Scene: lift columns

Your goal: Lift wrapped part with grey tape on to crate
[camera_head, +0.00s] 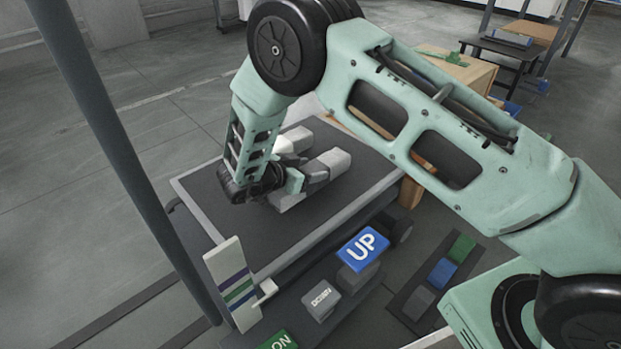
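Light grey blocky pieces, seemingly the wrapped part (335,161), lie on the dark lift platform (225,205), with a darker grey band near the middle. A whiter rounded piece (295,141) shows just behind; I cannot tell whether it belongs to the same part. My gripper (291,183) is low over the platform, at the left end of the grey part. My wrist hides its fingertips, so I cannot tell whether they are open or shut. A wooden crate (478,76) stands behind my arm, partly hidden, with a green item (444,57) on top.
A striped panel (232,283) stands at the platform's front corner. A dark post (125,150) crosses the left side.

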